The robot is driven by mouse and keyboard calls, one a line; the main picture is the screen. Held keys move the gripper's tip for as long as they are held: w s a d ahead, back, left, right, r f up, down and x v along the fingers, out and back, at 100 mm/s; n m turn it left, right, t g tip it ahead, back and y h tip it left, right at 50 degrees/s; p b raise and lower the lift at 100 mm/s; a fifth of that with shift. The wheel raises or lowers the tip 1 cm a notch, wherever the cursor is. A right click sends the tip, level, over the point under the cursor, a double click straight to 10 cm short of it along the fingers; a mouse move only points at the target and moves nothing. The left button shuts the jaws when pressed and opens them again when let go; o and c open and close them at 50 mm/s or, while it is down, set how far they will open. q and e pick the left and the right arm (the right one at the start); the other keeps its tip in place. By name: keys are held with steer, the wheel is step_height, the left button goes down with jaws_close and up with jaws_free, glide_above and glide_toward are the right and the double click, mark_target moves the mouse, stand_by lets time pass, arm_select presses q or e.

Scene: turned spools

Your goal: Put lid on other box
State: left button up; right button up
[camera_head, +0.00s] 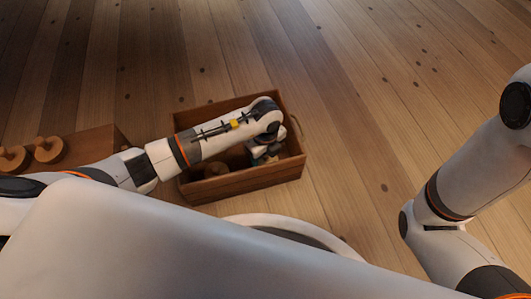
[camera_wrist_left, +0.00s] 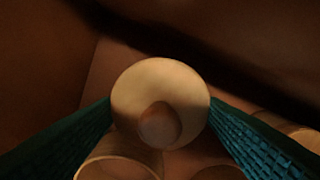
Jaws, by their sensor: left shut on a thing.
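An open wooden box (camera_head: 240,184) stands on the floor in the middle of the head view. My left gripper (camera_head: 263,155) reaches down inside its right part, and my forearm hides much of the interior. In the left wrist view my two teal fingers are shut on a pale round turned spool (camera_wrist_left: 160,88) with a knob at its middle, seen end-on. A second wooden box (camera_head: 95,148) is at the left edge, with turned wooden pieces (camera_head: 48,149) on its top. Whether that top is a lid cannot be told. My right gripper is out of view.
Another brown turned piece (camera_head: 215,169) lies in the open box, left of my gripper. Round rims (camera_wrist_left: 118,168) show below the held spool in the left wrist view. A rope handle (camera_head: 297,127) is on the box's right end. The plank floor (camera_head: 400,90) beyond is clear.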

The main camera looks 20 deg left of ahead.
arm_select(q)
steer(key=shift+f, duration=0.15)
steer(key=o, duration=1)
steer(key=shift+o, duration=0.5)
steer(key=shift+o, duration=0.7)
steer(key=shift+r+p, duration=0.2)
steer(key=shift+p, duration=0.1)
steer(key=shift+r+p, duration=0.6)
steer(key=shift+p, duration=0.15)
